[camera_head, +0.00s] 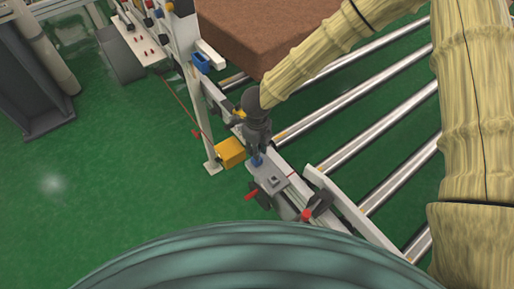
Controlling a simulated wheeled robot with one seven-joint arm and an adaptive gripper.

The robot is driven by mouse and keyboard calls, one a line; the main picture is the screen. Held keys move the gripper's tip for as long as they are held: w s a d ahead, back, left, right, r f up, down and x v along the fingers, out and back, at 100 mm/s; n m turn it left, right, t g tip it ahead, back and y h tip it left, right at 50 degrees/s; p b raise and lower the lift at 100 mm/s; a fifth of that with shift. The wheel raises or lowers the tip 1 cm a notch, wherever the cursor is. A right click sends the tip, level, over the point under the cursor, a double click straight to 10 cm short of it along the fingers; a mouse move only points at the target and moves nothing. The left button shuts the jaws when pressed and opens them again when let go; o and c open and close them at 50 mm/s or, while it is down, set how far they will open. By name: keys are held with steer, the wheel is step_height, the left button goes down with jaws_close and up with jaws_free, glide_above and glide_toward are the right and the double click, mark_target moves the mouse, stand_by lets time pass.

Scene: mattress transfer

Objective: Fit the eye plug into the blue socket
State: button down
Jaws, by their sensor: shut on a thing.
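My gripper (258,146) points down over a grey bracket (270,183) on the conveyor's side rail. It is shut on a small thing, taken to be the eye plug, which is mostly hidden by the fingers. A small blue piece (257,161) shows just under the fingertips, at the bracket's far end. It may be the blue socket; I cannot tell whether the plug is in it or only above it. A larger blue box (201,63) sits on the white post, farther back.
A yellow box (231,152) stands close left of my gripper, by the white post (208,125). A red line (182,103) runs back from there. Rollers (345,145) and a brown mattress (265,35) lie to the right. Red-tipped parts (251,195) flank the bracket.

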steer(key=shift+f+b, duration=0.45)
steer(key=shift+f, duration=1.05)
steer(key=c, duration=1.2)
jaws_free()
step_height(320, 180, up, 12)
steer(key=shift+d, duration=0.1)
